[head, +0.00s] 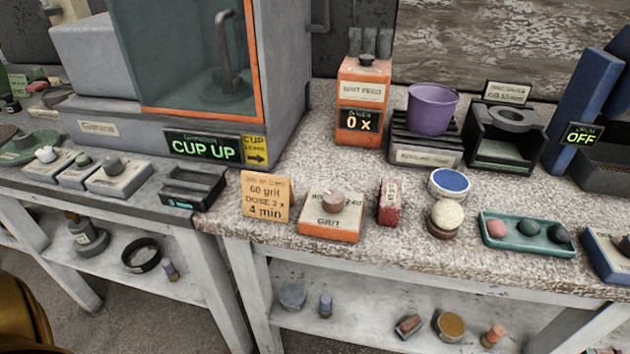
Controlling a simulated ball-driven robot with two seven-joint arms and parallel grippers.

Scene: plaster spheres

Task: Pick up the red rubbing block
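The red rubbing block (389,203) stands on the speckled bench top (300,160) near its front edge. It is a small red block with speckled sides and a pale label with writing too small to read. Neither of my grippers is in view.
Behind the block are a purple cup (432,108) on a dark slatted stand and an orange grit dispenser (363,95). An orange card (266,196) stands left.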

